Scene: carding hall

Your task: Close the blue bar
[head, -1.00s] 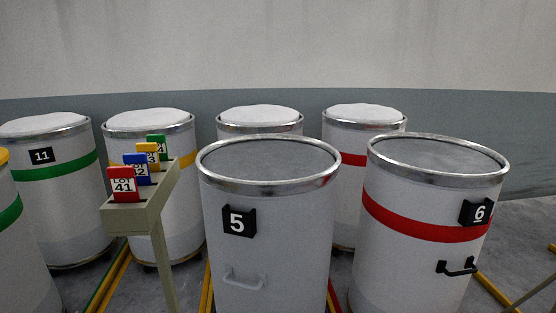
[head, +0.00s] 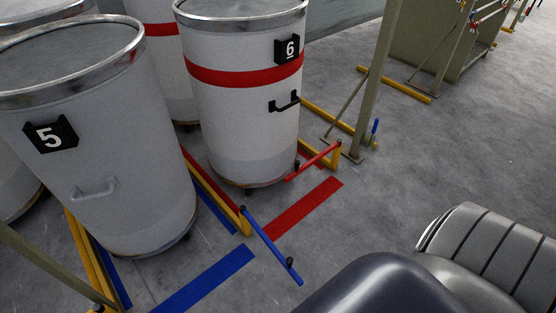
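The blue bar (head: 272,246) is in the lower middle of the head view. Its upper end meets a short yellow post (head: 244,222) at the end of a floor rail. From there it points outward to the lower right, with a black knob (head: 290,262) near its free end. It stands swung away from the front of can 5 (head: 105,160), not across it. A blue floor strip (head: 205,280) lies in front of that can. Neither of my grippers is in view.
Can 6 (head: 245,110) has a red band. A red bar (head: 313,162) reaches across its front from a yellow post (head: 337,155). A red floor strip (head: 305,208) lies before it. A tall olive post (head: 377,80) stands to the right. Grey floor (head: 430,150) on the right is open.

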